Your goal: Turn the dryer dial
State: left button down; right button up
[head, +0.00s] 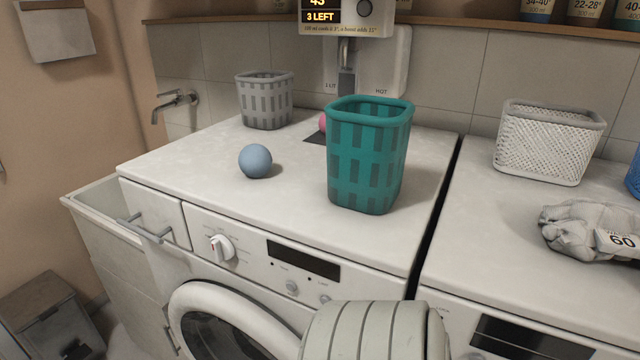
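A white front-loading machine (290,215) stands in the middle of the head view. Small buttons (292,287) sit below the display. The round door (222,318) below is partly cut off by the picture edge. A second white machine (470,250) stands to the right with its own dark display (525,340); no dial shows on it. I cannot tell from labels which is the dryer. Neither gripper is in view, and nothing touches the dial.
On the left machine's top stand a teal basket (368,160), a blue ball (256,161) and a grey basket (265,100). A white basket (550,145) and a grey bundle (580,228) are on the right machine.

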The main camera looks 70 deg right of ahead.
aim_at(223, 249)
jog(key=k+l+z, duration=0.1)
jog(key=z, duration=1.8)
jog(key=k+z, duration=0.2)
jog(key=k, duration=0.05)
